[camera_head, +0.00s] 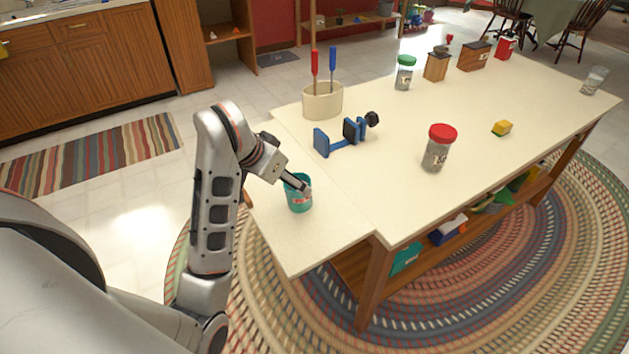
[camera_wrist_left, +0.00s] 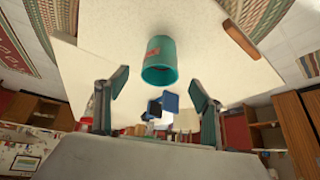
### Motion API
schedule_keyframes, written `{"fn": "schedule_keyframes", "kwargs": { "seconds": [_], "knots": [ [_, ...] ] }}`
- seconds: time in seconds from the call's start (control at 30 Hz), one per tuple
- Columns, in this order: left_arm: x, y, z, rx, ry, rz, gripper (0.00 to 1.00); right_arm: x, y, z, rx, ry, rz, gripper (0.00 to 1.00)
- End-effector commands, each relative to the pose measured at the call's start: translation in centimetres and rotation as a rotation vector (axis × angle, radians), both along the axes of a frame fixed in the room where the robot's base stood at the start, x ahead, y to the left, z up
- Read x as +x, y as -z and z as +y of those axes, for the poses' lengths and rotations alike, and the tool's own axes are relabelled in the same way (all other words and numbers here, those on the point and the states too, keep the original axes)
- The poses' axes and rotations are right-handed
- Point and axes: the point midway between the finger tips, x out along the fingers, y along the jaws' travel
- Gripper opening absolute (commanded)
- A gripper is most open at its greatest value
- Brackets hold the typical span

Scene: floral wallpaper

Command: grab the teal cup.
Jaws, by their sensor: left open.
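The teal cup (camera_head: 299,196) stands upright on the near left part of the cream table (camera_head: 335,222) in the head view, with a small reddish label on its side. My left gripper (camera_head: 303,187) is at the cup's rim in that view, and its fingers partly cover the cup's top. In the left wrist view the cup (camera_wrist_left: 160,60) shows ahead of and between the two spread fingers of the left gripper (camera_wrist_left: 155,100), with space on both sides. The left gripper is open and holds nothing. My right gripper is not in view.
A blue clamp-like tool (camera_head: 346,134) lies behind the cup. A cream holder (camera_head: 322,101) with red and blue screwdrivers stands farther back. A red-lidded jar (camera_head: 437,150) and a yellow block (camera_head: 502,128) are to the right. The table between the cup and jar is clear.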

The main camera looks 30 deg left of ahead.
Motion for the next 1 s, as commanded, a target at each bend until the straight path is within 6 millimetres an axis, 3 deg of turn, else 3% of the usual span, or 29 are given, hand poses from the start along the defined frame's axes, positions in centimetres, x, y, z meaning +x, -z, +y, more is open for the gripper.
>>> {"fn": "schedule_keyframes", "kwargs": {
  "seconds": [0.37,0.7,1.0],
  "knots": [
    [1.5,2.5,-0.6,-0.018,0.001,0.005,0.68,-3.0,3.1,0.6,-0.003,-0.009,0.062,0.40],
    [3.9,6.2,-0.6,-0.016,0.002,0.005,0.68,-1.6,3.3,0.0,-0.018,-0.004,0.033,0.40],
    [4.3,6.4,-0.7,-0.017,0.001,0.000,0.68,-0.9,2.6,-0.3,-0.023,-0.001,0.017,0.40]
  ]
}}
